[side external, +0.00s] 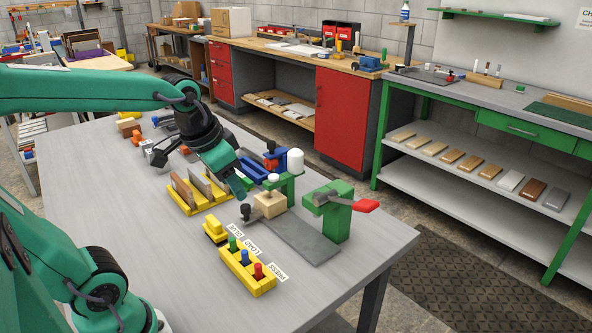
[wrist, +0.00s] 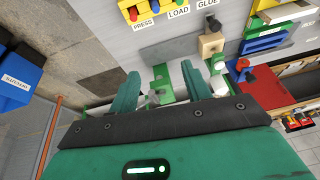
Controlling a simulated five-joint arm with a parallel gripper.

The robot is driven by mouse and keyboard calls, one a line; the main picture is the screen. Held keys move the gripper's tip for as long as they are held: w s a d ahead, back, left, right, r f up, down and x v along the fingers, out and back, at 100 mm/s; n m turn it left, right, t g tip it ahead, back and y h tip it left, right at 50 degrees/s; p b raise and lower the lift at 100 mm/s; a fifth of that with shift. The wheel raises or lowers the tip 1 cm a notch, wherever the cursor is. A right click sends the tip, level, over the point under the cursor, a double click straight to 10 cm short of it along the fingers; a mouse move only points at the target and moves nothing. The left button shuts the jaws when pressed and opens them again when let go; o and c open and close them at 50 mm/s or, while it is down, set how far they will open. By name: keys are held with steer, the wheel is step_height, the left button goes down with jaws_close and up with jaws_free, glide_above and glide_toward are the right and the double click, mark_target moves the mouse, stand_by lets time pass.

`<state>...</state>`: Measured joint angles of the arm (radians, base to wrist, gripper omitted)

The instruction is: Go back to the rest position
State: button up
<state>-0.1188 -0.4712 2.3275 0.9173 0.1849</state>
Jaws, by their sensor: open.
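My gripper (side external: 238,184) hangs over the grey table (side external: 120,215) in the side view, just right of the yellow rack (side external: 187,208). Thin boards (side external: 200,184) stand upright in that rack. In the wrist view my gripper (wrist: 160,72) has its two green fingers wide apart. I see nothing held between them. A pale wooden block (side external: 269,204) sits on the grey fixture plate (side external: 305,240), apart from the fingers; the block also shows in the wrist view (wrist: 212,43).
A green press (side external: 335,213) with a red handle (side external: 365,206) stands at the table's right side. A yellow button box (side external: 248,276) is near the front edge. A blue clamp-like part (side external: 258,172) is behind the fixture. The table's left front is clear.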

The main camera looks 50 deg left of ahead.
steer(key=s+d+t, duration=0.1)
steer(key=s+d, duration=0.2)
steer(key=s, duration=0.2)
steer(key=shift+d+n+h, duration=0.15)
steer(key=shift+n+h, duration=0.15)
steer(key=shift+n, duration=0.1)
steer(key=shift+s+f, duration=0.1)
stand_by(1.2)
